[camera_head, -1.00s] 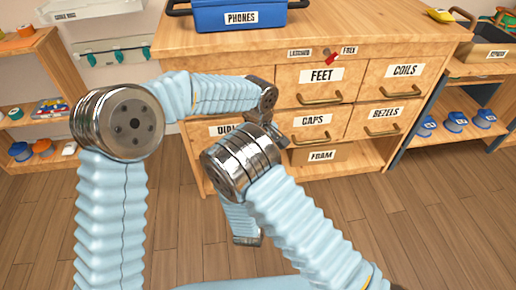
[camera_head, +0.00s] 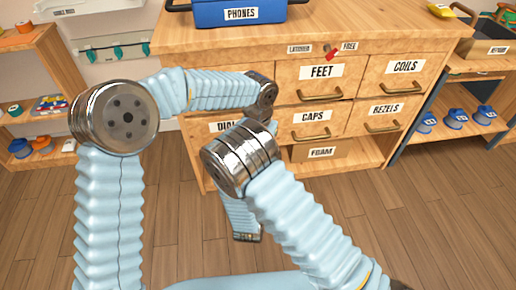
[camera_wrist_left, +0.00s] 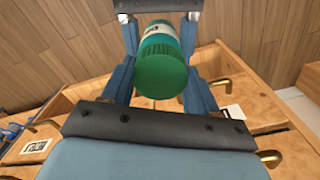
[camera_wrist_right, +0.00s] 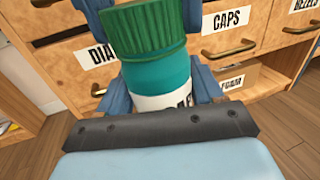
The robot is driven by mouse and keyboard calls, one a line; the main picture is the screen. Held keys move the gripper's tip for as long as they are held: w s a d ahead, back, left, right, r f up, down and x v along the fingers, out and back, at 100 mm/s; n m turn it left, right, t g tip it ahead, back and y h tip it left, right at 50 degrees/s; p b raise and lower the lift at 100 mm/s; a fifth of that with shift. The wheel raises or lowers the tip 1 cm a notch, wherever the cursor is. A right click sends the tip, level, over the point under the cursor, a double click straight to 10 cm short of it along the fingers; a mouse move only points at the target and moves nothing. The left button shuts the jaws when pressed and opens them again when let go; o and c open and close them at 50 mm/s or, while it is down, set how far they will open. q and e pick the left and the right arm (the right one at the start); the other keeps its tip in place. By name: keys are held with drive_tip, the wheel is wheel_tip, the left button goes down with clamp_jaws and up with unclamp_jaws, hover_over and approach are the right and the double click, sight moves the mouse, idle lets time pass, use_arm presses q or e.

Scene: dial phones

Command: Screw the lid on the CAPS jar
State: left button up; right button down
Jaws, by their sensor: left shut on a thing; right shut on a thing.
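A teal jar (camera_wrist_right: 160,80) with a white label stands upright in the right wrist view, with a ribbed green lid (camera_wrist_right: 148,25) on its top. The label's text is mostly cut off. My right gripper (camera_wrist_right: 162,88) is shut on the jar's body, a finger on each side. In the left wrist view, the lid (camera_wrist_left: 161,78) faces the camera, and the jar (camera_wrist_left: 160,35) shows behind it. My left gripper (camera_wrist_left: 160,84) is shut on the lid. I cannot tell how tight the lid sits. In the head view, my arms hide the jar and lid.
A wooden cabinet (camera_head: 340,50) with labelled drawers, including the CAPS drawer (camera_head: 320,125), stands just behind my grippers. A blue PHONES box (camera_head: 240,14) is on its top. Shelves with parts stand left and right. The floor (camera_head: 440,220) at the front right is clear.

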use_arm(q)
drive_tip(key=m, duration=1.2)
drive_tip(key=o, duration=1.2)
drive_tip(key=shift+c, duration=0.2)
drive_tip(key=shift+r, duration=2.25)
drive_tip(key=shift+c, duration=0.3)
